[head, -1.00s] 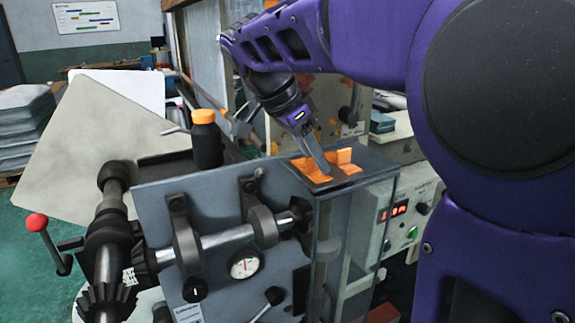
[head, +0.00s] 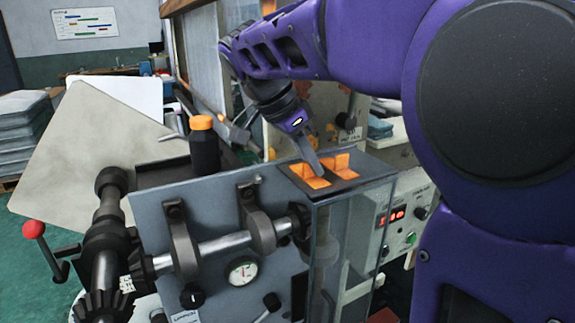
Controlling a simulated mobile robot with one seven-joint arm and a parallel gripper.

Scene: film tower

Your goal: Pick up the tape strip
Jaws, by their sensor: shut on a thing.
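Orange strip pieces (head: 341,162) show at the top of the grey machine, beside and behind my gripper's fingers. I take these to be the tape strip. My gripper (head: 316,172) points down at the machine top, with its fingers at the orange material. It is shut on an orange piece, though its fingers hide part of the grip. I cannot tell whether the strip is one piece or several, or whether it is clear of the surface.
A shaft with a red-knobbed lever (head: 34,229) is at the left. A control box with a red display (head: 396,214) is at the right.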

